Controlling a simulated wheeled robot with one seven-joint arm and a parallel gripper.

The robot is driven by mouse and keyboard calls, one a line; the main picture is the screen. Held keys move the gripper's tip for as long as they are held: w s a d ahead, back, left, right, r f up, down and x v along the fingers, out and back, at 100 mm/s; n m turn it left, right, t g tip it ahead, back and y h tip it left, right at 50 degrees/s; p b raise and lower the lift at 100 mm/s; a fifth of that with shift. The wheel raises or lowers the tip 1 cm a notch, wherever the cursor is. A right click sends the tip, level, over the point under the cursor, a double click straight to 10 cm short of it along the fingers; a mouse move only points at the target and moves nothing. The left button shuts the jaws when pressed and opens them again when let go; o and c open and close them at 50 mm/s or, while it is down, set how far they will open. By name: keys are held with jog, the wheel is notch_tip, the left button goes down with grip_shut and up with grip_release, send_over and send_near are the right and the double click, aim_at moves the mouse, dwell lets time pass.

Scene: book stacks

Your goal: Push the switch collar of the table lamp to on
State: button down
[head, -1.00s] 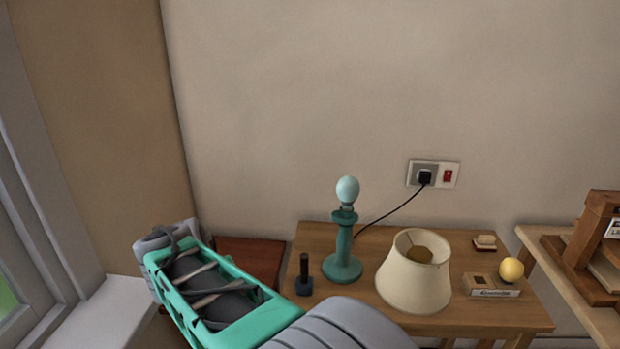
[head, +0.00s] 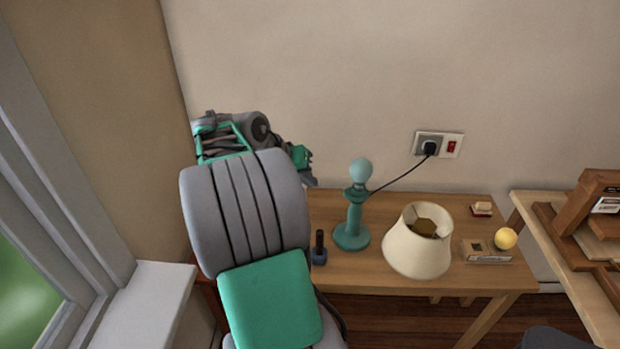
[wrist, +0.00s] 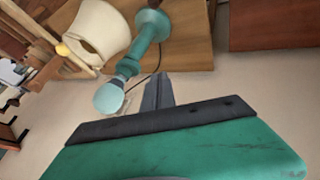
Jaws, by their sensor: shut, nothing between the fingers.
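The teal table lamp (head: 353,222) stands upright on the wooden table, with a bare pale bulb (head: 361,172) and no shade on it. The collar (head: 357,193) sits just under the bulb. My gripper (head: 309,168) is to the left of the bulb, at about bulb height and apart from it. In the wrist view the lamp (wrist: 146,38) hangs upside down with its bulb (wrist: 108,97) near the shut, empty fingers of my gripper (wrist: 158,88). The switch position on the collar is too small to tell.
A cream lampshade (head: 416,248) stands on the table (head: 400,284) right of the lamp. A small dark upright object (head: 319,250) stands left of its base. A cord runs to the wall socket (head: 438,145). A yellow ball (head: 505,238) sits further right.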

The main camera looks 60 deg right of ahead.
jog(key=s+d+f, duration=0.5)
jog(key=shift+p, duration=0.3)
jog(key=shift+d, duration=0.1)
